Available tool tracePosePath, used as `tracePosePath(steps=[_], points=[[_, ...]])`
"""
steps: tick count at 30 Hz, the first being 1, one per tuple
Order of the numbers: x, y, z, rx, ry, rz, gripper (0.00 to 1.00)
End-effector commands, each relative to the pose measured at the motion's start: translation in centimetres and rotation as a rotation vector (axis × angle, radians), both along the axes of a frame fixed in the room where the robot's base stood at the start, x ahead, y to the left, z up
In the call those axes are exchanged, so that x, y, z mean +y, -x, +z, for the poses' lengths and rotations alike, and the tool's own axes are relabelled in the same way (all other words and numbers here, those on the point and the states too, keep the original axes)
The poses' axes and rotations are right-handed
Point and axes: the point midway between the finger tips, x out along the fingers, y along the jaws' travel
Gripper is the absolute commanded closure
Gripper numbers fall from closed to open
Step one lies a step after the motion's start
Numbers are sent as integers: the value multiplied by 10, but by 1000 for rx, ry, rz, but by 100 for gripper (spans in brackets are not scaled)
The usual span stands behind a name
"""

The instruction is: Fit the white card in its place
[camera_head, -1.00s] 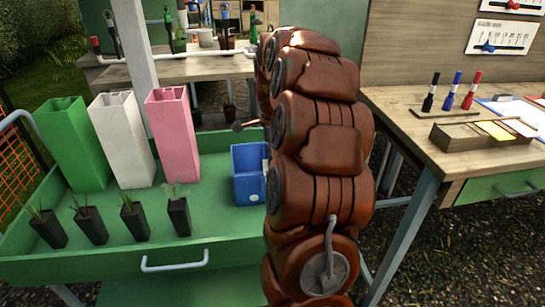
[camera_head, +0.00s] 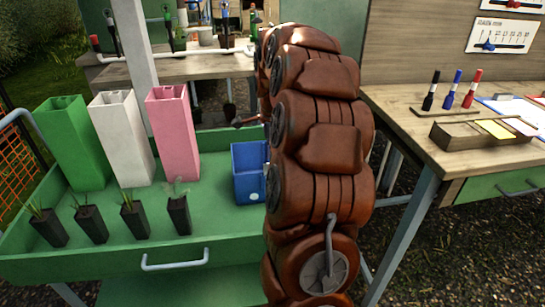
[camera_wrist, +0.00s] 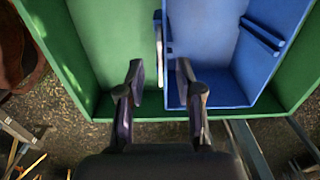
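In the wrist view my gripper (camera_wrist: 160,68) is open, with a finger on each side of a thin pale strip. This strip (camera_wrist: 159,48) looks like the white card seen edge-on, beside the left wall of the blue box (camera_wrist: 218,50). I cannot tell whether the fingers touch it. In the head view the blue box (camera_head: 247,175) stands on the green tray table (camera_head: 225,215), and my arm covers its right side and my gripper. A holder (camera_head: 470,138) with a yellow and a pale card lies on the right-hand wooden table.
Green (camera_head: 70,140), white (camera_head: 122,138) and pink (camera_head: 172,135) square tubes and several small potted plants (camera_head: 90,222) stand left of the box. Three markers (camera_head: 455,90) and a clipboard (camera_head: 515,108) are on the wooden table (camera_head: 400,105).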

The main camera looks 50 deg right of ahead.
Motion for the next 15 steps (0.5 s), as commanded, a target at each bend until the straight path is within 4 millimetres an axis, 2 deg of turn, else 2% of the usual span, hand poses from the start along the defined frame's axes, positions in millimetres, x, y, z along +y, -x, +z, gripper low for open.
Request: tracePosePath(steps=[15], points=[[-1, -2, 78, -6, 4, 0, 65]])
